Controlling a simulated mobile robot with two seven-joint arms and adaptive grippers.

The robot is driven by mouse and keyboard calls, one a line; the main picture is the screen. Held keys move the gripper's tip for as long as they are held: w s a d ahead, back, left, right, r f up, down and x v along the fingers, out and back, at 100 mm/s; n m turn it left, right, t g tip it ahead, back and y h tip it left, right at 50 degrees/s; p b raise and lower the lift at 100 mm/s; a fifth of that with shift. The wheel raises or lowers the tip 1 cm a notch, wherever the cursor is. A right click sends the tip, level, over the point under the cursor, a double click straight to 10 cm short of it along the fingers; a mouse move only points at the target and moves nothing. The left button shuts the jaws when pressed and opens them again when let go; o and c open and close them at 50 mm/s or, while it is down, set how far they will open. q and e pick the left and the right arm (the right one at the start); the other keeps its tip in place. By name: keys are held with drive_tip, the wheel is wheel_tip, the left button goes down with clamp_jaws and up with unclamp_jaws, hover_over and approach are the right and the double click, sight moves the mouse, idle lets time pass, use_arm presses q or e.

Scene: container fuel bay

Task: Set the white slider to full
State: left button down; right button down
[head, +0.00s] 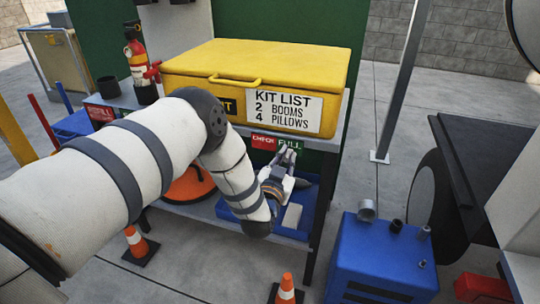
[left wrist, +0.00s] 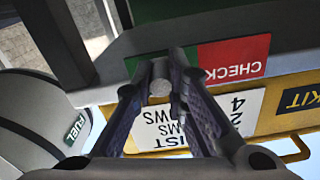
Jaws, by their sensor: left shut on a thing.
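The red CHECK and green FULL label strip (head: 276,143) is on the shelf edge below the yellow kit box. My left gripper (head: 287,157) is at its right, green part. In the left wrist view, my left gripper (left wrist: 161,83) is shut on a small pale round knob, the slider (left wrist: 160,88). The knob is in front of the green part, left of the red part (left wrist: 234,57) in that upside-down view. The fingers hide the slider in the head view and cover some of the green label. My right gripper is not in view.
The yellow kit box (head: 255,75) stands on the shelf above the label. A blue tray (head: 263,225) is on the lower shelf. A blue tank (head: 381,262) stands at right, with orange cones (head: 286,290) on the floor. A fire extinguisher (head: 139,62) is at upper left.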

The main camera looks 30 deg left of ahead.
use_arm(q)
drive_tip(key=shift+d, duration=0.2)
drive_tip(key=c, duration=1.6)
unclamp_jaws()
drive_tip(key=shift+w+d, duration=0.1)
drive_tip(key=shift+o, duration=0.2)
drive_tip(key=v, duration=1.2)
drive_tip(key=shift+f, duration=0.1)
